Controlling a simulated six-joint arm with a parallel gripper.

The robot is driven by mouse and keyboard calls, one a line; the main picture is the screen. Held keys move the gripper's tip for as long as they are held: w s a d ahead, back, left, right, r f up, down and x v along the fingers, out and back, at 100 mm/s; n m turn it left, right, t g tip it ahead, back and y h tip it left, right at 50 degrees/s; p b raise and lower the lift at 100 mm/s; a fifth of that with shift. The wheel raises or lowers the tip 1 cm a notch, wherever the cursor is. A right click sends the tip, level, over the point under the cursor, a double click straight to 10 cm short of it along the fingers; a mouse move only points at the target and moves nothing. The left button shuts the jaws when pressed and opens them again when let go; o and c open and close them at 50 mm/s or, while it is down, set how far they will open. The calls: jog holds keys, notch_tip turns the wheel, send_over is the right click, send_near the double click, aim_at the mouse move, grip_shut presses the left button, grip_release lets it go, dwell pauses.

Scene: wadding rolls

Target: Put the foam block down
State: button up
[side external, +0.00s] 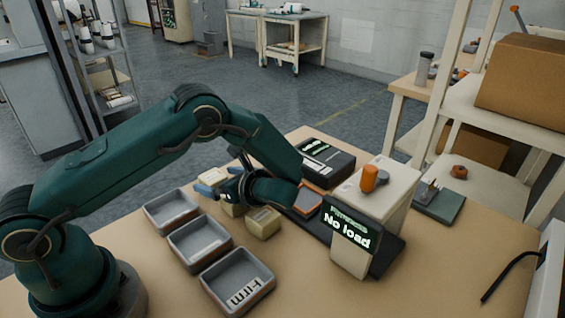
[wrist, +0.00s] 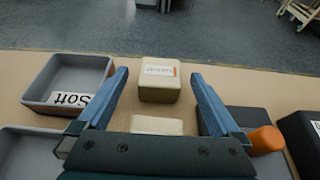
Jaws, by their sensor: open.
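My gripper (side external: 219,181) is open, with its two blue fingers spread apart; it also shows in the wrist view (wrist: 160,74). In the wrist view, a pale block with a greenish lower part and a small label (wrist: 159,92) lies ahead, between the finger lines. A second cream block (wrist: 157,125) lies nearer, partly hidden by my gripper body. Neither is visibly gripped. In the side view, a cream block (side external: 263,224) stands on the table beside my gripper, and others show partly behind it. I cannot tell which one is the foam block.
Three grey trays stand in a row: far (side external: 171,211), middle (side external: 185,240) and near (side external: 262,287), the near one marked "Firm". In the wrist view a tray (wrist: 40,72) is marked "Soft". A tester reading "No load" (side external: 349,230), with an orange knob (side external: 370,178), stands to the right.

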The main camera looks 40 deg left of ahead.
jog(key=c, duration=1.5)
jog(key=shift+c, duration=0.2)
jog(key=shift+r, duration=0.15)
